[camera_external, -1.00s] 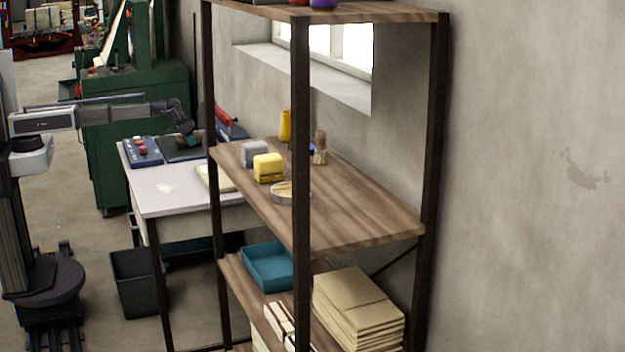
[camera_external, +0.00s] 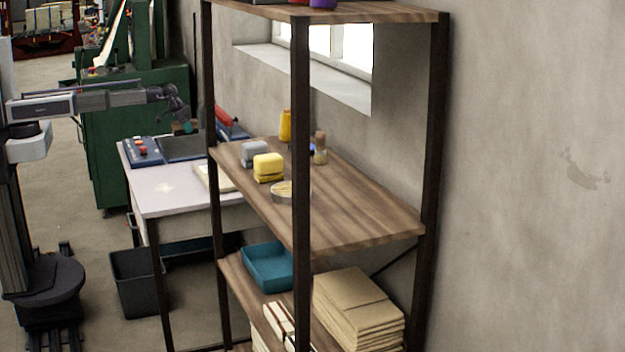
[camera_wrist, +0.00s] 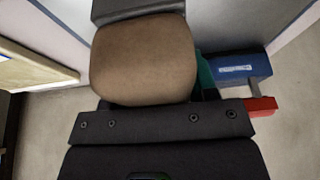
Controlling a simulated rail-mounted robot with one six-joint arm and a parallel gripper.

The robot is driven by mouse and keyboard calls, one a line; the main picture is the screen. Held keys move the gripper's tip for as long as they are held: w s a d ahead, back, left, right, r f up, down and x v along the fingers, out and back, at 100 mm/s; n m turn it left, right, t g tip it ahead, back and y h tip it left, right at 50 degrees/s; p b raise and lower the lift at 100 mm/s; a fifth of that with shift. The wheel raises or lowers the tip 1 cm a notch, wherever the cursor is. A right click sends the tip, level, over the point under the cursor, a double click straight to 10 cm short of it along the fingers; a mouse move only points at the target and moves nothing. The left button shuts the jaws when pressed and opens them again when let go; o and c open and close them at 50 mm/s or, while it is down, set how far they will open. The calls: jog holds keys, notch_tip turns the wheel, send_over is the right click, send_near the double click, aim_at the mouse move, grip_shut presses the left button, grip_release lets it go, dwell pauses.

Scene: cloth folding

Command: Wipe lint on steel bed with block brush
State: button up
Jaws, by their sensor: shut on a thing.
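My gripper (camera_external: 182,119) is over the steel bed (camera_external: 185,147), a dark grey plate on the white table. It is shut on the block brush (camera_external: 184,128), which shows as a small brown and teal shape in the external view. In the wrist view the brush (camera_wrist: 145,58) is a rounded brown block that fills the upper middle, and it hides most of the bed (camera_wrist: 135,9). The brush looks to be above the bed; I cannot tell whether it touches. No lint can be made out.
A blue unit with red knobs (camera_external: 142,151) is left of the bed. A blue body (camera_wrist: 240,67) with a red handle (camera_wrist: 261,106) is at the right in the wrist view. A shelf (camera_external: 350,200) with blocks and bottles stands in front of the table.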

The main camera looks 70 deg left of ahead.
notch_tip(320, 180, up, 3)
jog(key=p, duration=0.3)
jog(key=shift+r, duration=0.1)
